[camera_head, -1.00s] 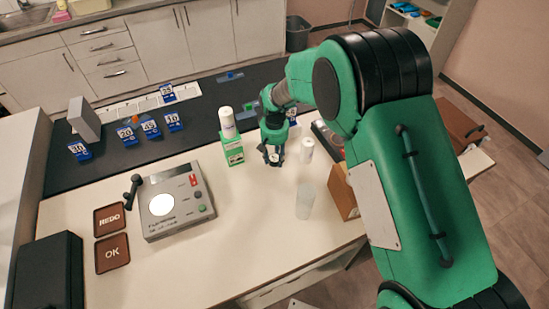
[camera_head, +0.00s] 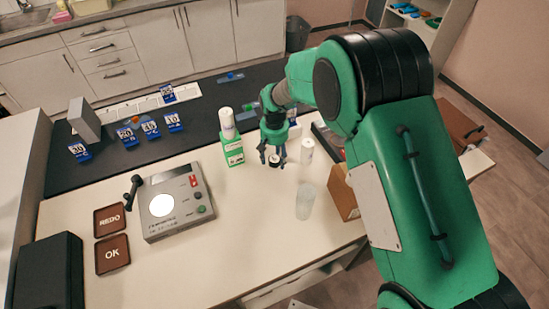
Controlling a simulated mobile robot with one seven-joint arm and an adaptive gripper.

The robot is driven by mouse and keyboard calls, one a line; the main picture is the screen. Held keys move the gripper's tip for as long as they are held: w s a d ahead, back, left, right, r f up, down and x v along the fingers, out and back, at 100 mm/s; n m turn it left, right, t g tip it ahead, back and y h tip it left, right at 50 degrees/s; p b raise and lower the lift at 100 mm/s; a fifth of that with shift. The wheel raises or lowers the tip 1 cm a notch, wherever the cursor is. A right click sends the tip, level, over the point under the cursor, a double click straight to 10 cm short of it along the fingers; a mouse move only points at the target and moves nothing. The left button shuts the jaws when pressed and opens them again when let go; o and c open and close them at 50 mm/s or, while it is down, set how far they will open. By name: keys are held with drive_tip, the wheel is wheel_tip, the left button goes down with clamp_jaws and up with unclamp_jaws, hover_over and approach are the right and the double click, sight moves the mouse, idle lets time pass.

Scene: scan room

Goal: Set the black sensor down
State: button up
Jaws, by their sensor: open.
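The black sensor (camera_head: 274,161) is a small dark piece with a pale top, low between the fingers of my gripper (camera_head: 274,158). It appears to stand on the white table top (camera_head: 245,205), near the dark mat's front edge. My green gripper points down over it with its fingers spread to either side, open. Whether a finger still touches the sensor cannot be told at this size.
A white cylinder (camera_head: 307,151) stands close right of my gripper, and a clear cup (camera_head: 305,201) in front. A green box (camera_head: 232,150) with a white bottle (camera_head: 227,122) is to the left.

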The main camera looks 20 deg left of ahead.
sight(274, 158)
wheel_tip(274, 158, up, 12)
drive_tip(key=p, duration=0.2)
drive_tip(key=shift+p, duration=0.3)
drive_tip(key=shift+f, duration=0.1)
idle(0.5)
drive_tip(key=shift+d, duration=0.1)
drive_tip(key=s+d+r+m+t+y, duration=0.1)
drive_tip(key=s+d+r+m, duration=0.15)
drive_tip(key=d+r, duration=1)
drive_tip(key=s+d+r+m+t, duration=0.1)
drive_tip(key=s+d+r, duration=0.2)
drive_tip(key=d+r, duration=0.9)
drive_tip(key=s+d+r+m+t, duration=0.2)
drive_tip(key=s+d+r, duration=0.3)
drive_tip(key=s+d, duration=0.8)
drive_tip(key=s+d+m+t+h, duration=0.1)
drive_tip(key=s+d, duration=0.7)
drive_tip(key=s, duration=0.3)
drive_tip(key=shift+s+d+f+t, duration=0.15)
drive_tip(key=shift+s+f+t, duration=0.15)
drive_tip(key=shift+s, duration=0.1)
